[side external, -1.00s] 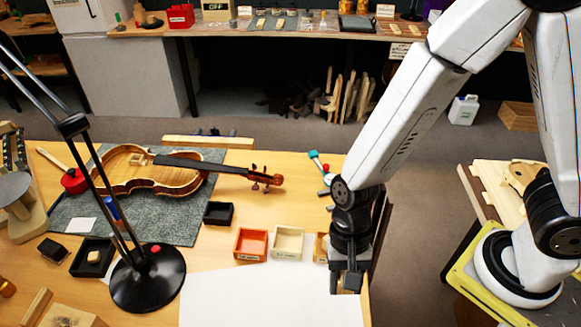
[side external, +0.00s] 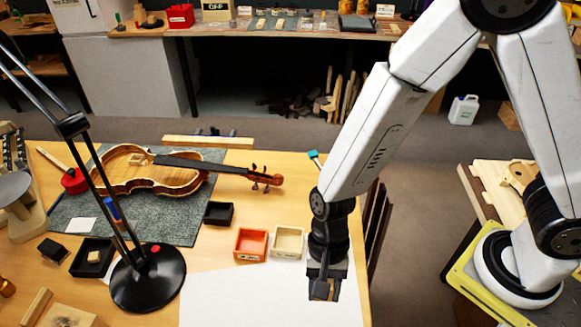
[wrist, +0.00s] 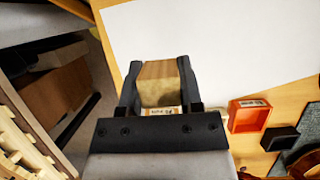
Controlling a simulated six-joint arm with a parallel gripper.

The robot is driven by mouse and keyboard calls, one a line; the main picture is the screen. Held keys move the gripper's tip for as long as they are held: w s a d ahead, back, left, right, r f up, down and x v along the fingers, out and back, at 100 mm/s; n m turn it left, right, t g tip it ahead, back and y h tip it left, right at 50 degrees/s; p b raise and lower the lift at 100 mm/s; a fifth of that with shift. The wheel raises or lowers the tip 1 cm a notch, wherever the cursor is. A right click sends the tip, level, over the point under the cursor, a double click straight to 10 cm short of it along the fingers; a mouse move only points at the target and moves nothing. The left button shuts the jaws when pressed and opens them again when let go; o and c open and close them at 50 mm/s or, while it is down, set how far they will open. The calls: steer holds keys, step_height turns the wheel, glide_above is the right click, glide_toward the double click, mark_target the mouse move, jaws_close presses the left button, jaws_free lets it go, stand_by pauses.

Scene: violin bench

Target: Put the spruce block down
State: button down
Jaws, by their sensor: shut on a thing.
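My gripper (side external: 323,292) points down over the right part of the white sheet (side external: 245,297), near the table's right edge. In the wrist view my gripper (wrist: 158,72) is shut on the pale wooden spruce block (wrist: 159,84), with a dark finger on each side of it. In the side view the block is mostly hidden by the fingers. I cannot tell its exact height above the sheet. The sheet also shows in the wrist view (wrist: 230,45), beyond the fingertips and to the right.
An orange box (side external: 250,244) and a cream box (side external: 288,242) stand just left of my gripper. A black box (side external: 218,213), a violin (side external: 165,178) on a grey mat (side external: 170,218) and a black lamp base (side external: 148,280) lie farther left. The sheet's middle is clear.

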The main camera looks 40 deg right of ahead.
steer(key=w+a+f, duration=0.2)
steer(key=w, duration=0.1)
glide_above(277, 314)
steer(key=d, duration=0.1)
steer(key=shift+w+d+f, duration=0.1)
steer(key=shift+w+f, duration=0.05)
steer(key=shift+f, duration=1.15)
steer(key=shift+w+d+f, duration=0.1)
steer(key=shift+f, duration=1.2)
steer(key=shift+a, duration=0.1)
steer(key=shift+w+a+f, duration=0.1)
steer(key=shift+w+f, duration=0.05)
steer(key=shift+f, duration=1.65)
steer(key=shift+f, duration=0.15)
steer(key=shift+c, duration=1.3)
jaws_free()
